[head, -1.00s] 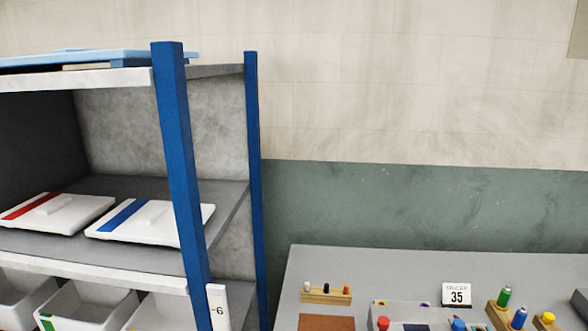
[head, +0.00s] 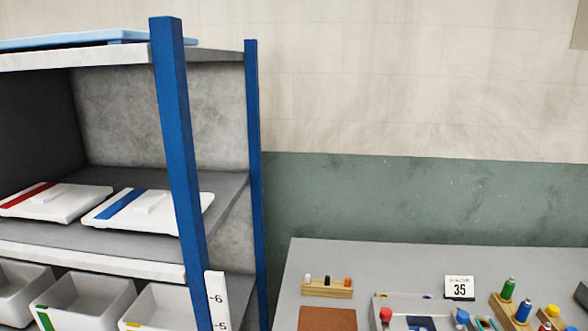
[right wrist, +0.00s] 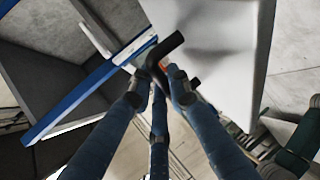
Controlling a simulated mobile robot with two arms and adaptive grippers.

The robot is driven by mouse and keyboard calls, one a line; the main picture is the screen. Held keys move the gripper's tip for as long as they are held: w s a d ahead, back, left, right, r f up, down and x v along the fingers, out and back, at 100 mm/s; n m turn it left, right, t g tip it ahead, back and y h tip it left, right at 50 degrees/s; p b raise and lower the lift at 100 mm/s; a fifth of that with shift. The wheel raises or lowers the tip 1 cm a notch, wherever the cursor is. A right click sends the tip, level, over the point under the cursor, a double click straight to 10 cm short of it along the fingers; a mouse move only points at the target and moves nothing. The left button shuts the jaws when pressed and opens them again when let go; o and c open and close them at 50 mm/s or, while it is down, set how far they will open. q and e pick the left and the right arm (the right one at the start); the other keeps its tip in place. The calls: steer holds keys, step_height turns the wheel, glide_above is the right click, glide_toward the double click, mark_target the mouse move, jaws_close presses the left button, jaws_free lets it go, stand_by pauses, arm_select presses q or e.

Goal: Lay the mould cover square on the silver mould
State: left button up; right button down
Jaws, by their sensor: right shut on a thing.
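In the right wrist view my right gripper (right wrist: 163,82) is shut on a bent black handle (right wrist: 168,46). A broad, pale plate (right wrist: 222,45) lies right behind the handle and looks like the mould cover; the fingers hide where the two join. The plate is tilted in this view. I cannot make out the silver mould for certain in either view. Neither gripper shows in the head view, and my left gripper is not seen at all.
A blue-posted shelf (head: 180,150) stands left, with a red-striped white lid (head: 68,204) and a blue-striped one (head: 165,212) above white bins (head: 85,303). A grey table (head: 400,262) on the right holds coloured pegs, a brown square (head: 327,320) and a 35 sign (head: 459,287).

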step_height(320, 180, down, 9)
steer(key=b, duration=0.8)
steer(key=d, duration=1.2)
steer(key=shift+f, duration=0.3)
steer(key=shift+d+r, duration=0.1)
steer(key=shift+d, duration=0.1)
